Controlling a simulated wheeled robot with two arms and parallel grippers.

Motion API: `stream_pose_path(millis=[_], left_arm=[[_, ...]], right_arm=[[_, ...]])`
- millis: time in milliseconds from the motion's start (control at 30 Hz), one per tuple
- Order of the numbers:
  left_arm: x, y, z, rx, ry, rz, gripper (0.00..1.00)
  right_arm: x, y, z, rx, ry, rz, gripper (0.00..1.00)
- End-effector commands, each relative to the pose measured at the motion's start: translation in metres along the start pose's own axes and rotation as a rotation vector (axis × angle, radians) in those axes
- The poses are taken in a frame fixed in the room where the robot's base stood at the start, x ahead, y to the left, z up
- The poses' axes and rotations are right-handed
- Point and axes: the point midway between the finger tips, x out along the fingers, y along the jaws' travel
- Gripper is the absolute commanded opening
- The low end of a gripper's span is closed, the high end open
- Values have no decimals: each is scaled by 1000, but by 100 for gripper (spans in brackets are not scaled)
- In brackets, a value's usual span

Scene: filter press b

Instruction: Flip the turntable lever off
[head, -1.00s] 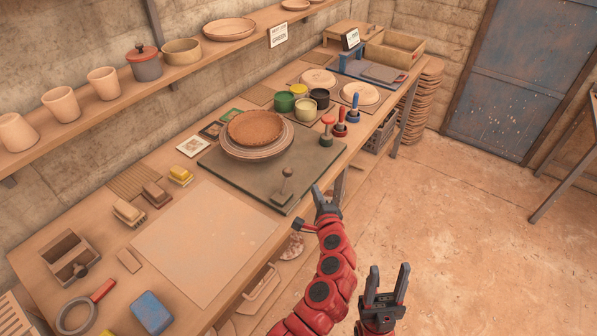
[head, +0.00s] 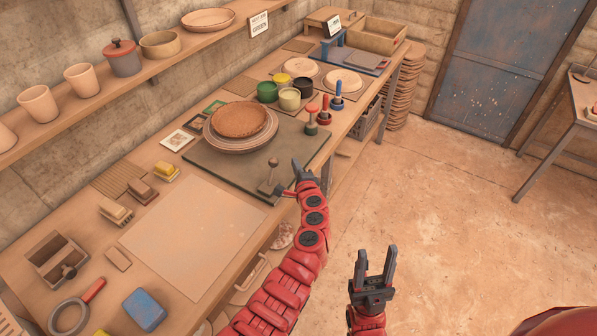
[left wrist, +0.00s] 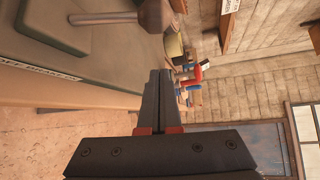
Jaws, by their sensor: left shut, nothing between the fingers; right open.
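The turntable (head: 240,132) sits on a dark green base board (head: 205,160), with a brown clay disc (head: 240,119) on top. The lever (head: 271,176) stands at the board's front right corner and ends in a round knob. My left gripper (head: 296,165) is shut and empty, just right of the lever and close to it; I cannot tell whether they touch. In the left wrist view the shut fingers (left wrist: 159,75) point along the bench edge, with part of the lever (left wrist: 150,15) above them. My right gripper (head: 375,252) is open and empty over the floor.
Stamps with red and blue handles (head: 324,108) and several glaze pots (head: 289,99) stand beyond the board. A pale work mat (head: 190,235), brushes and a blue block (head: 145,309) lie on the near bench. The floor (head: 440,190) right of the bench is clear.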

Motion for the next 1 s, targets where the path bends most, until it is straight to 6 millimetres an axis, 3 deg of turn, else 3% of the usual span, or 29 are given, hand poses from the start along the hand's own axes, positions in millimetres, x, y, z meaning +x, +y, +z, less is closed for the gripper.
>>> stream_pose_path(millis=[133, 200, 500, 1000], left_arm=[[13, -2, 1, -1, 1, 1, 0], [7, -6, 12, -1, 1, 0, 0], [-2, -2, 36, 0, 1, 1, 0], [-2, 0, 38, -5, 2, -5, 0]], right_arm=[[-2, 0, 0, 0, 0, 0, 50], [14, 1, -2, 0, 0, 0, 50], [34, 2, -6, 0, 0, 0, 50], [31, 2, -5, 0, 0, 0, 50]])
